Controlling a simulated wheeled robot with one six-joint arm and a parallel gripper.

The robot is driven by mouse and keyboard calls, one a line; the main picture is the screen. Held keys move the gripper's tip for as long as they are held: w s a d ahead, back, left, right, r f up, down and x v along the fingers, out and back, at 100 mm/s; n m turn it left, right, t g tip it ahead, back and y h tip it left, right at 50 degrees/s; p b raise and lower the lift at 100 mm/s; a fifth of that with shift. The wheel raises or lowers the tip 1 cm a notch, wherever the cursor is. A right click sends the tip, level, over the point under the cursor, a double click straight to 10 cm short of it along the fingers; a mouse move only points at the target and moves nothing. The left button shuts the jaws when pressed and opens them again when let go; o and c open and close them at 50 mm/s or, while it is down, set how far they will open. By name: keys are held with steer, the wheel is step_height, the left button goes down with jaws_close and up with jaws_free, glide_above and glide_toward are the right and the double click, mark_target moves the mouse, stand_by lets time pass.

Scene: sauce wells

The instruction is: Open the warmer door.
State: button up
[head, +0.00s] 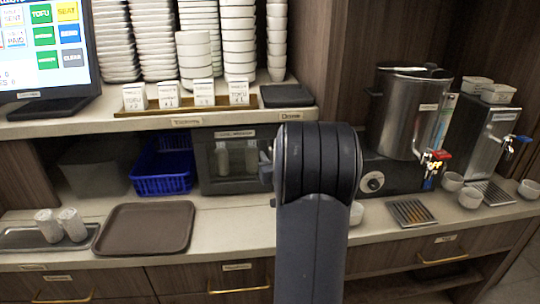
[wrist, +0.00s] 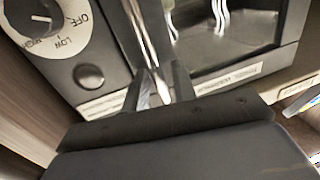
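The warmer (head: 207,183) is a dark box with a glass front on the counter under the shelf. Its door (wrist: 280,50) looks shut, with pale items blurred behind the glass. In the wrist view the bright metal handle bar (wrist: 143,32) runs along the door edge beside the control panel. My gripper (wrist: 165,72) is at the handle, one finger on each side of the bar. The fingers are apart, with a gap visible between the right finger and the bar. In the head view my arm hides the warmer's right side and most of my gripper.
A dial (wrist: 38,18) and a round button (wrist: 89,77) are on the warmer's panel. A blue basket (head: 162,184) stands left of the warmer. A brown tray (head: 146,229) lies in front, and a steel urn (head: 405,115) stands right. The counter before the warmer is clear.

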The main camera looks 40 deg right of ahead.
steer(key=shift+c, duration=0.4)
jaws_close()
